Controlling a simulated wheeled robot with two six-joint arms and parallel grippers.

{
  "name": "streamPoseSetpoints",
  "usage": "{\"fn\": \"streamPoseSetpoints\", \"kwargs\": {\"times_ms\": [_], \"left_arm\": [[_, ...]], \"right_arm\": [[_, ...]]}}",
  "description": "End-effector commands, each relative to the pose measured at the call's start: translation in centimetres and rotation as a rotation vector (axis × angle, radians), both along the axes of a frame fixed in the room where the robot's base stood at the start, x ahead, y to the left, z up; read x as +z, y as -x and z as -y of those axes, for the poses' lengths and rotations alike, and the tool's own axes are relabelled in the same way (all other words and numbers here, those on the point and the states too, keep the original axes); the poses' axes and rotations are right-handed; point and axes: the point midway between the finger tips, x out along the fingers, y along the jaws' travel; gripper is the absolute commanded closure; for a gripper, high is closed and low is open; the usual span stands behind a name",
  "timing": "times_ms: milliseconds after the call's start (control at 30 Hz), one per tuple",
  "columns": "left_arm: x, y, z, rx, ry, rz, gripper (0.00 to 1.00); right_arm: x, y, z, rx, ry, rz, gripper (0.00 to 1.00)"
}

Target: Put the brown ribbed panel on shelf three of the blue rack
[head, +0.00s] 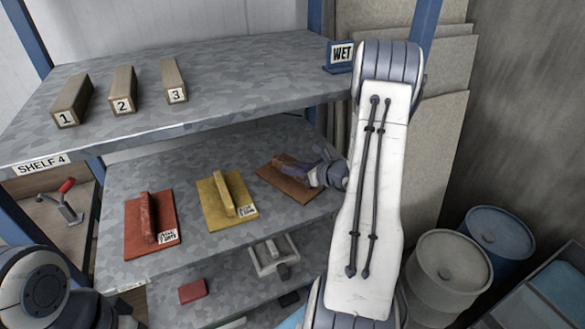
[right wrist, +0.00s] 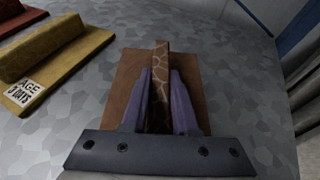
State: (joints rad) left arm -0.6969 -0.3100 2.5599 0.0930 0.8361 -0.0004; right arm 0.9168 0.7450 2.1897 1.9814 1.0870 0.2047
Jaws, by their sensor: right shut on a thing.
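The brown ribbed panel (head: 291,180) lies on the middle grey shelf (head: 232,166) of the blue rack, right of the yellow panel. My right gripper (head: 312,173) is at the panel. In the right wrist view the gripper's purple fingers (right wrist: 161,100) are on both sides of the upright rib of the brown panel (right wrist: 133,70), shut on it. The panel looks flat on the grey surface. My left arm shows only in part at the lower left; its fingers are not in view.
A yellow panel (head: 226,200) and a red panel (head: 151,224) lie left on the same shelf. The shelf labelled SHELF 4 (head: 200,110) above holds three numbered blocks and a WET sign (head: 340,56). A lower shelf holds smaller items. Barrels (head: 448,274) stand at the right.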

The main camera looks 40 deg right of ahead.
Motion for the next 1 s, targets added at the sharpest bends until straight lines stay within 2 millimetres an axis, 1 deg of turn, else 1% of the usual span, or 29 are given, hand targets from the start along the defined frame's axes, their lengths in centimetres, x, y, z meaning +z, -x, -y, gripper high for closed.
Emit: {"fn": "streamPoseSetpoints", "kwargs": {"times_ms": [33,67,100,133,433,567,667,1000], "left_arm": [[-0.3,0.0,0.0,0.0,0.0,0.0,0.43],[-0.3,0.0,0.0,0.0,0.0,0.0,0.43],[-0.2,0.0,0.0,0.0,0.0,0.0,0.43],[-0.2,0.0,0.0,0.0,0.0,0.0,0.43],[-0.1,0.0,0.0,0.0,0.0,0.0,0.43],[0.4,0.0,0.0,0.0,0.0,0.0,0.43],[-0.3,0.0,0.0,0.0,0.0,0.0,0.43],[-1.5,0.0,0.0,0.0,0.0,0.0,0.43]], "right_arm": [[-0.1,-0.1,0.0,0.0,0.002,0.004,1.0],[-0.3,0.0,0.0,0.0,0.0,0.0,0.69],[-0.2,0.0,0.0,0.0,0.0,0.0,0.54],[-0.2,0.0,0.0,0.0,0.0,-0.001,0.43],[-0.1,0.0,0.0,0.001,0.0,-0.001,0.43],[0.4,0.1,0.0,0.0,-0.001,-0.001,0.43],[0.7,1.6,0.4,-0.005,0.002,0.0,0.43],[3.5,8.3,1.4,-0.006,0.002,0.0,0.43]]}}
